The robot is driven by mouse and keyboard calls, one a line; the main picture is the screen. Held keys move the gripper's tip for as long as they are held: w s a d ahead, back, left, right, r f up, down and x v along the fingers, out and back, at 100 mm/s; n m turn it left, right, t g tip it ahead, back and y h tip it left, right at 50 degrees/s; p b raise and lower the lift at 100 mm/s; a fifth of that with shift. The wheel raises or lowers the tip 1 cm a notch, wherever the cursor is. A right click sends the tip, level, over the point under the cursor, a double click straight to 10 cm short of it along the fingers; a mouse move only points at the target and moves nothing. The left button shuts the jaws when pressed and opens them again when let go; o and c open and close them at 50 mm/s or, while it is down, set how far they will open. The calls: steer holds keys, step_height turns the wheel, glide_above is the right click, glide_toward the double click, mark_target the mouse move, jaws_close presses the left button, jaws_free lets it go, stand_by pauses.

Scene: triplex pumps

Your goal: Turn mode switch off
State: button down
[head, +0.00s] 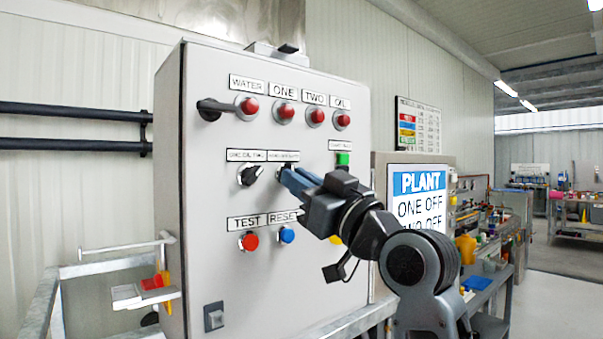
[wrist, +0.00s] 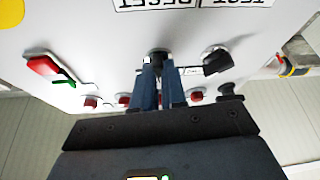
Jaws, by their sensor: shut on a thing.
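The grey control panel (head: 208,200) stands in front of me in the head view. Its middle row has two black rotary switches. The left switch (head: 249,175) stands free, with its handle tilted. The right switch (wrist: 157,56) is at my gripper (head: 287,176) and is mostly hidden by the blue fingers in the head view. In the wrist view, which is upside down, the two fingers of my gripper (wrist: 159,72) are shut on this right switch's black knob. The small labels above the switches are too blurred to read surely, so I cannot tell the switch's position.
Red lamps (head: 284,113) line the panel's top row. A red button (head: 249,241) and a blue button (head: 287,235) sit below the switches. A black handle (head: 212,108) sticks out at left. A display (head: 419,183) reads PLANT, ONE OFF.

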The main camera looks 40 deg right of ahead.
steer(key=shift+a+m+h+p, duration=0.1)
steer(key=shift+m+h+p, duration=0.3)
steer(key=shift+m, duration=0.9)
steer(key=c, duration=1.2)
jaws_free()
steer(key=shift+b+v, duration=0.3)
steer(key=shift+v, duration=3.6)
